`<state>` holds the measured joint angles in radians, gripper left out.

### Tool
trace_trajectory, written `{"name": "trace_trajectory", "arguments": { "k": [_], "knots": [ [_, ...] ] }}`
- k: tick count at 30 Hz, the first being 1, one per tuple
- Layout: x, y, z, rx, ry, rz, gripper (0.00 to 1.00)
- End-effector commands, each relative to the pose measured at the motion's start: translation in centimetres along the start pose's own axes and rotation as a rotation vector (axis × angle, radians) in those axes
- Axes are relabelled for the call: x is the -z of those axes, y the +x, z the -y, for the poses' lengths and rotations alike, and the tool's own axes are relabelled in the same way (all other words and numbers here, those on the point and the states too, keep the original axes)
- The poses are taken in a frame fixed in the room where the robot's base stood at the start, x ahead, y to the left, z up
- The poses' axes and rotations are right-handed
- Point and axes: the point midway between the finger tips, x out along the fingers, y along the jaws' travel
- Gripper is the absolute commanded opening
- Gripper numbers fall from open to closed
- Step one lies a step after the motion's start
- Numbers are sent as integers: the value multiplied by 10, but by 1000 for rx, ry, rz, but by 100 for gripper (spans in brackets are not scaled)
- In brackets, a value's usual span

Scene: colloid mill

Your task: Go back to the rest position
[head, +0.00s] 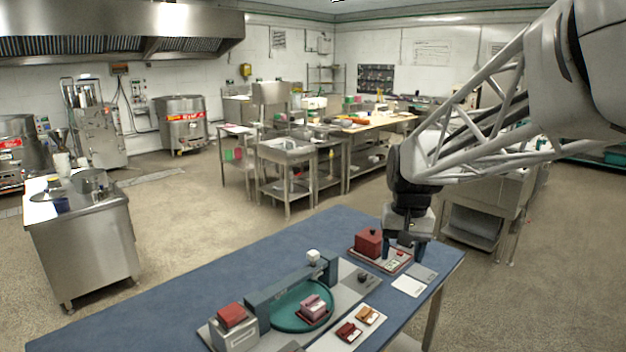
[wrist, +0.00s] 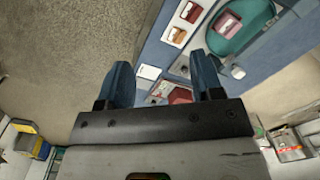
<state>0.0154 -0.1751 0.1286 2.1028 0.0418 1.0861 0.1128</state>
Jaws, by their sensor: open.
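My gripper (head: 405,248) is above the right end of the blue table (head: 200,275), close to a red block with a dark knob (head: 368,243) on a tray. In the wrist view my gripper (wrist: 165,90) has its two blue fingers spread apart with nothing held between them. The red block shows partly between the fingers in the wrist view (wrist: 181,96). I cannot tell the exact height of the fingers above the tray.
A red-topped metal box (head: 233,325), small red and orange pieces (head: 367,315) and a white card (head: 408,286) lie nearby. Steel benches stand behind.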

Motion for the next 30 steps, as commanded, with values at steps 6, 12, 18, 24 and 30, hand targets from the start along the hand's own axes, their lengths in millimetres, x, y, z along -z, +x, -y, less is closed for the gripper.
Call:
{"name": "trace_trajectory", "arguments": {
  "k": [6,12,18,24,30],
  "knots": [
    [-52,-6,-8,-4,-24,-47,60],
    [-97,-6,-15,-7,-47,-88,60],
    [-141,-1,-22,-12,-70,-128,60],
    [-184,8,-29,-18,-93,-169,60],
    [-222,20,-35,-23,-114,-207,60]
  ]
}}
